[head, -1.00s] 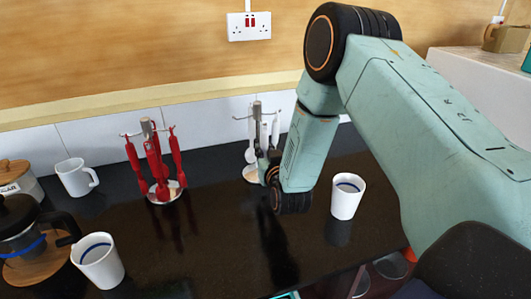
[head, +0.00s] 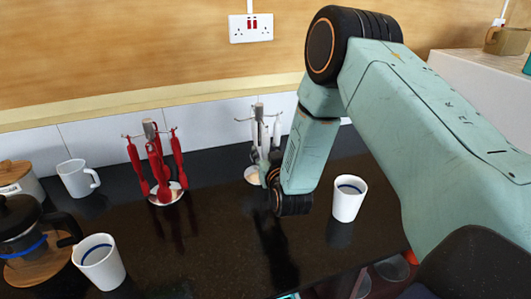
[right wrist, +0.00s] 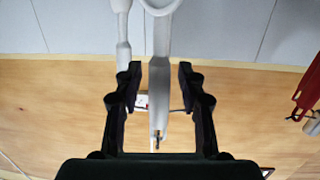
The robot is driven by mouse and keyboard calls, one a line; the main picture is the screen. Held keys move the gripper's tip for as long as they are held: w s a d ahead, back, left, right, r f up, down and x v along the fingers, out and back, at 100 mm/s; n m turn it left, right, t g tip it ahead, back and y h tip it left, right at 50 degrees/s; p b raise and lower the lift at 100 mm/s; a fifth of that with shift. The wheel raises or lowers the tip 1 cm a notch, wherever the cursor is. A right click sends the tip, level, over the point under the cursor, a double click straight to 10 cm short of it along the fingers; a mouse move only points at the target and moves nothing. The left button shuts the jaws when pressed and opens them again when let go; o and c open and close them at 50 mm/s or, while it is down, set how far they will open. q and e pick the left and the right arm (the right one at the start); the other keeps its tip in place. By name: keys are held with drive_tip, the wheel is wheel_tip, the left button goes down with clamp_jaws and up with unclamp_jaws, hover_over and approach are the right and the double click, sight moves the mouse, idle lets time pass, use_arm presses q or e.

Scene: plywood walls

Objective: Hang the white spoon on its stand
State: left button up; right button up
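The utensil stand (head: 260,112) with white utensils stands at the back middle of the black counter, its round base partly hidden by my right gripper. My right gripper (head: 267,162) is low at the front of this stand. In the right wrist view, which looks upside down, its two dark fingers (right wrist: 158,88) are spread on both sides of a white utensil handle (right wrist: 159,92), with a gap on each side. This handle looks like the white spoon's, though I cannot be sure. Its tip is near a thin hook. Another white utensil (right wrist: 122,30) is beside it. My left gripper is out of view.
A stand with red utensils (head: 163,170) is to the left. A white cup (head: 348,198) stands close to the right of my right gripper. Another white cup (head: 99,262), a mug (head: 77,178) and a French press (head: 24,235) are at the left. The middle front counter is clear.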

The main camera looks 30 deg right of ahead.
drive_tip(key=v, duration=1.2)
drive_tip(key=shift+s+r, duration=0.1)
